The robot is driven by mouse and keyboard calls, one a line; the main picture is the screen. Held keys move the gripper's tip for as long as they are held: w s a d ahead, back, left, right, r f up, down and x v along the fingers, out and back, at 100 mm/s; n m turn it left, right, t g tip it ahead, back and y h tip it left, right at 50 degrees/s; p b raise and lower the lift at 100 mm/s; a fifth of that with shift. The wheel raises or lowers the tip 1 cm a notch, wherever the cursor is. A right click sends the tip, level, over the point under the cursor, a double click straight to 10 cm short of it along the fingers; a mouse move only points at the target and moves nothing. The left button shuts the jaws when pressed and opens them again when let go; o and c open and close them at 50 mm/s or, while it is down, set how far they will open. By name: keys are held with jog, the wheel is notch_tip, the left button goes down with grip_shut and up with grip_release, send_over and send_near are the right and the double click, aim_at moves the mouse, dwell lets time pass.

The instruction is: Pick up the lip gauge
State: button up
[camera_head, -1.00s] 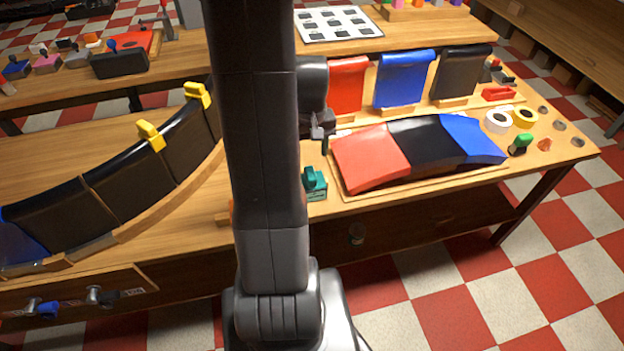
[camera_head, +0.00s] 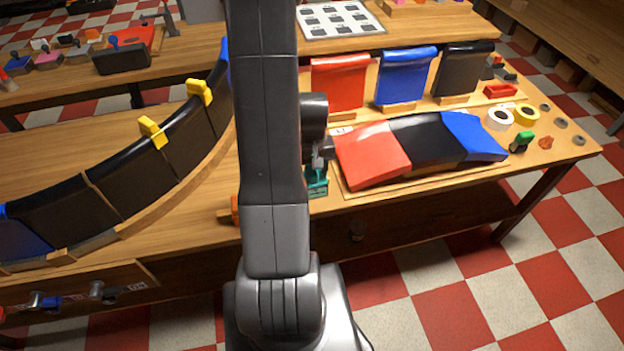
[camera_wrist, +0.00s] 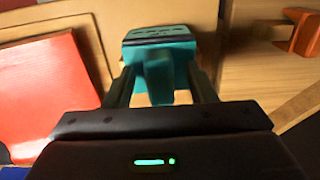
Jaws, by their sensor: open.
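A teal block with an upright grip (camera_wrist: 160,40), which looks to be the lip gauge, lies ahead of my gripper in the wrist view. In the head view this lip gauge (camera_head: 317,187) stands near the bench's front edge, just left of the red panel, partly hidden by my gripper. My gripper (camera_wrist: 161,80) is open, with one finger on each side of the teal grip in the wrist view. In the head view my gripper (camera_head: 319,160) is right above the block. I cannot tell whether the fingers touch it.
A sloped red, black and blue panel set (camera_head: 425,143) lies on a board close to the right. An orange piece (camera_head: 235,209) sits to the left, partly behind my arm. A curved black panel row (camera_head: 120,180) with yellow clips fills the left bench.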

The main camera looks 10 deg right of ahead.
grip_shut()
jog(key=shift+r, duration=0.15)
notch_tip(320, 180, up, 9)
jog(key=shift+r, duration=0.1)
notch_tip(320, 180, up, 6)
jog(key=p, duration=0.3)
jog(key=shift+f+p, duration=0.2)
jog(key=shift+p, duration=0.1)
dwell(0.5)
jog(key=shift+s, duration=0.1)
